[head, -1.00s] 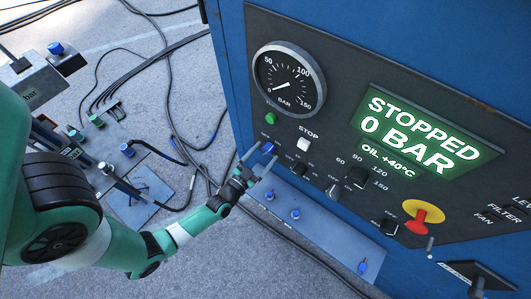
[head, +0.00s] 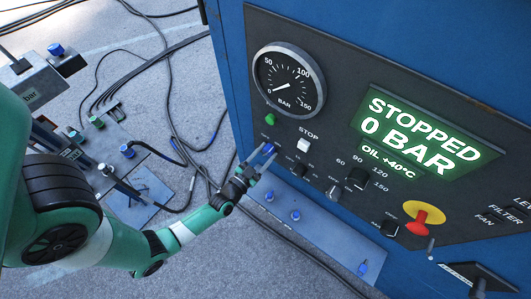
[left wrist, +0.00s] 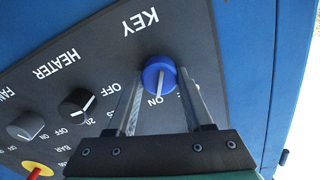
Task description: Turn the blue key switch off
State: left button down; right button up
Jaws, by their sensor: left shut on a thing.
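The blue key switch (head: 268,149) sits at the lower left of the dark control panel, under the green lamp. In the left wrist view the blue knob (left wrist: 158,70) stands between my two fingers, under the word KEY. Its white mark points toward the ON label. My left gripper (head: 266,156) is shut on the knob, with one finger on each side. Any OFF label of the key itself cannot be made out. My right gripper is not in view.
The display (head: 421,130) reads STOPPED, 0 BAR. The pressure gauge (head: 289,82), white stop button (head: 304,145), dark heater knob (left wrist: 76,104) and red-and-yellow switch (head: 424,217) are nearby. Cables (head: 170,90) lie on the floor at left.

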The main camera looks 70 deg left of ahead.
pick_arm(q)
jog(key=shift+n, duration=0.3)
jog(key=n+b, duration=0.2)
jog(key=n, duration=0.3)
jog(key=shift+a+n, duration=0.1)
jog(key=shift+n, duration=0.2)
jog(key=n+b, duration=0.1)
jog(key=n, duration=0.4)
jog(key=shift+n, duration=0.3)
jog(key=shift+c, duration=1.5)
grip_release()
jog(key=shift+s, duration=0.1)
